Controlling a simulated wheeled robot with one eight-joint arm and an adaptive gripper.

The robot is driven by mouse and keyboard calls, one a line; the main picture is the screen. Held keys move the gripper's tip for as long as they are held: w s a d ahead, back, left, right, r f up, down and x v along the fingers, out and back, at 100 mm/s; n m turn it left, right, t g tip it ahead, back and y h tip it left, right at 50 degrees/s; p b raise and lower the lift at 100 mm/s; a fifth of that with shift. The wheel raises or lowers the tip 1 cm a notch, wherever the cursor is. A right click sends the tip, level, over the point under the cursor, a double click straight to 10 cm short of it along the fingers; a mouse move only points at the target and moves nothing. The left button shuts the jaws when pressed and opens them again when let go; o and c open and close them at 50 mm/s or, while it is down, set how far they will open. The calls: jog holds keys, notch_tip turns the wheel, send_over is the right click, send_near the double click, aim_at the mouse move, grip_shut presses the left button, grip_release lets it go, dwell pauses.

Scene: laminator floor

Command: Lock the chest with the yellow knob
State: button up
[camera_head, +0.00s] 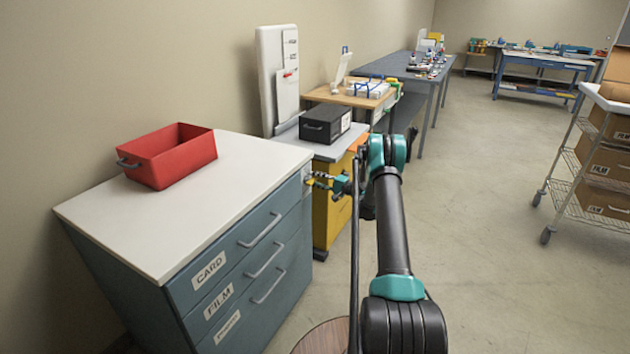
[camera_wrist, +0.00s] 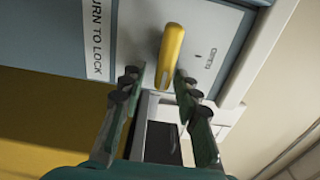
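The chest (camera_head: 195,235) is a blue drawer cabinet with a white top at the left of the head view; its drawers look shut. The yellow knob (camera_wrist: 172,52) sticks out of a grey lock plate (camera_wrist: 208,40) in the wrist view. The plate carries the labels "TURN TO LOCK" and "OPEN". My gripper (camera_head: 325,182) is at the chest's upper right corner in the head view. In the wrist view my gripper (camera_wrist: 157,82) is open, with its fingers either side of the knob's near end. The right finger looks very close to the knob; I cannot tell whether it touches.
A red bin (camera_head: 170,155) sits on the chest top. Behind the chest, a yellow cabinet (camera_head: 325,220) carries a black box (camera_head: 325,124). A wire rack with boxes (camera_head: 600,165) stands at the right. The floor between is clear. A round brown top (camera_head: 325,337) shows at the bottom.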

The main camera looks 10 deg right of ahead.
jog(key=v, duration=1.2)
dwell(0.3)
